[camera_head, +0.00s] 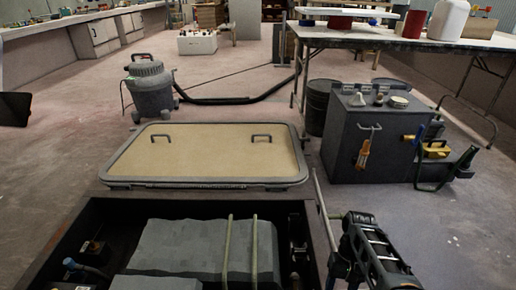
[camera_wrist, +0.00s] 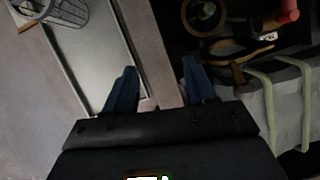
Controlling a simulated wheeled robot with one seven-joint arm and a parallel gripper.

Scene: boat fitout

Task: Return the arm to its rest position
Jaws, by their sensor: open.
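My gripper (camera_wrist: 160,88) shows in the wrist view with its two blue fingers spread apart and nothing between them. In the head view my arm is at the lower right, beside the open compartment (camera_head: 50,245); the fingertips cannot be made out there.
The hatch panel with two handles (camera_head: 210,160) lies behind the compartment, which holds grey blocks (camera_head: 195,248) and pipes. A dark cabinet (camera_head: 350,140) with a hanging orange tool stands right. A shop vacuum (camera_head: 150,88) with hose stands behind.

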